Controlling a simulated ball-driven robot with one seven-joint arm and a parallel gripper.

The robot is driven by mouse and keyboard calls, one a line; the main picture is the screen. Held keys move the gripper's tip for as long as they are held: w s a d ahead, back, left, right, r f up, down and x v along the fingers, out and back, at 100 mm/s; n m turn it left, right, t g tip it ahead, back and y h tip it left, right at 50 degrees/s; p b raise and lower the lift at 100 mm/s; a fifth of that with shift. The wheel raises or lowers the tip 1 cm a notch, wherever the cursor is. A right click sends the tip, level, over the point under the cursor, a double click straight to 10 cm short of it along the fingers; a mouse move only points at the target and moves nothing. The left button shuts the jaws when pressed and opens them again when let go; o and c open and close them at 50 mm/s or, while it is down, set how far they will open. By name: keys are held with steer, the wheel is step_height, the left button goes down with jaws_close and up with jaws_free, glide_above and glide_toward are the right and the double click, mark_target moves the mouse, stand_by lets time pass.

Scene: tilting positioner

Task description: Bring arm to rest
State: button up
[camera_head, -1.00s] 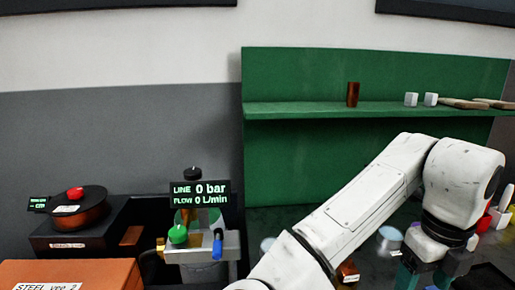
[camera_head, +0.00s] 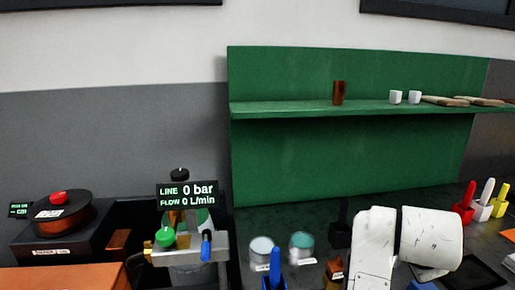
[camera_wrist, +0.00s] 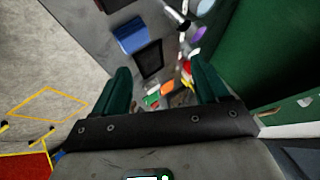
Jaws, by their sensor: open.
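My gripper (camera_wrist: 160,92) shows in the wrist view with its two dark green fingers wide apart and nothing between them. Beyond the fingers I see the worktop with small coloured items, all some way off. In the head view my white arm is low at the bottom right, in front of the bench. The gripper itself is not clearly visible there.
A green shelf (camera_head: 350,108) holds a brown block (camera_head: 338,92), white cubes and flat wooden pieces. A gauge display (camera_head: 187,194) reads 0 bar. Red, white and yellow holders (camera_head: 464,203) stand at the right. A blue block (camera_wrist: 131,38) lies on the worktop.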

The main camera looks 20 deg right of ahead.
steer(key=a+f+n+y, duration=0.1)
steer(key=a+f+n, duration=0.3)
steer(key=f+n, duration=0.1)
steer(key=s+a+f+n+t+y, duration=0.1)
steer(key=a+f+n+y, duration=0.1)
steer(key=a+f+n, duration=0.2)
steer(key=a+f+n+t+y, duration=0.1)
steer(key=a+f+n, duration=0.4)
steer(key=f+n, duration=0.2)
steer(key=shift+s+n+y, duration=0.3)
steer(key=shift+n, duration=0.2)
steer(key=s+a+f+n+y, duration=0.3)
steer(key=s+a+f+n, duration=0.3)
steer(key=a, duration=0.3)
steer(key=s+d+f+m+g, duration=0.1)
steer(key=s+f+g, duration=0.3)
steer(key=s, duration=0.5)
step_height(320, 180, down, 2)
steer(key=shift+s+d+f+m+g, duration=0.1)
steer(key=shift+s+d+m+g, duration=0.2)
steer(key=shift+s+d+g, duration=0.1)
